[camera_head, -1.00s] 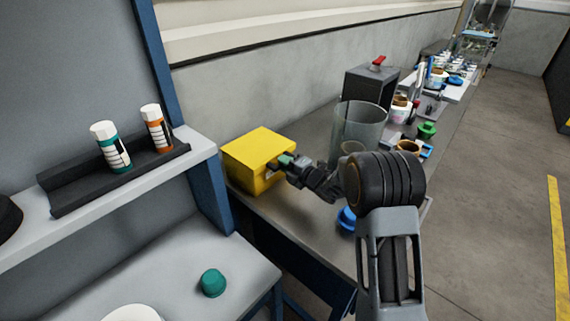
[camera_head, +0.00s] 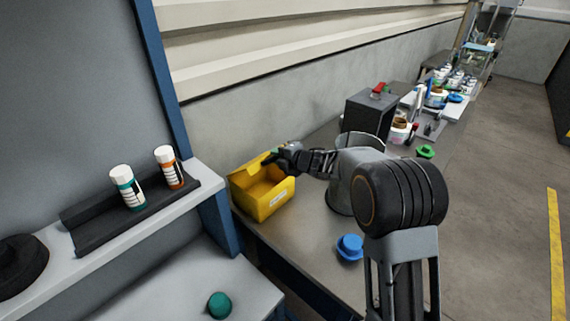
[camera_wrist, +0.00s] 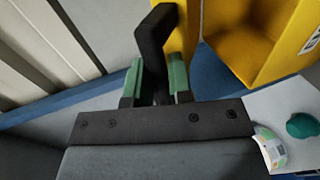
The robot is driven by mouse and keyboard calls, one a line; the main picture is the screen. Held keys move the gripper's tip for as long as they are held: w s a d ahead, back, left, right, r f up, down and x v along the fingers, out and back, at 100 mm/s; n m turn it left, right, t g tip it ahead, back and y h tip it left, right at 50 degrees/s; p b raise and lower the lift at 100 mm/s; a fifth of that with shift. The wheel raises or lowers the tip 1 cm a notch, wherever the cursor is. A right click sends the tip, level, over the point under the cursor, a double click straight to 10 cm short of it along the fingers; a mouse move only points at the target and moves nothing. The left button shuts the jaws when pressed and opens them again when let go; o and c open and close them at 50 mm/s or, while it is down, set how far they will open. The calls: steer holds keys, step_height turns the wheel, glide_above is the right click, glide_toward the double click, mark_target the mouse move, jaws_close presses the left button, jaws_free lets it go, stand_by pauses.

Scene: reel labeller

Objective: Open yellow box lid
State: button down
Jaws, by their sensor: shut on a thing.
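The yellow box (camera_head: 268,207) stands on the grey bench, left of the clear cylinder, with its top open and its inside showing. Its lid (camera_head: 247,171) is raised at the back of the box. My gripper (camera_head: 279,154) is above the box at the raised lid. In the wrist view, the green pads of my gripper (camera_wrist: 155,84) are shut on a black handle (camera_wrist: 154,42) beside the yellow lid (camera_wrist: 184,30). The open box (camera_wrist: 262,45) shows at the upper right there. My arm hides part of the cylinder.
The clear cylinder (camera_head: 340,190) stands close right of the box. A blue cap-like piece (camera_head: 350,246) lies on the bench in front. A dark box with a red top piece (camera_head: 370,117) is behind. A shelf (camera_head: 204,181) with two bottles is at left.

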steer(key=w+a+r+g+h+p, duration=0.3)
steer(key=w+a+r+p, duration=0.3)
steer(key=w+a+r, duration=0.2)
steer(key=shift+w+a+r+h+p, duration=0.35)
steer(key=shift+w+a, duration=0.7)
steer(key=shift+a, duration=0.9)
steer(key=shift+a+f, duration=0.1)
steer(key=c, duration=1.2)
jaws_free()
steer(key=shift+o, duration=0.6)
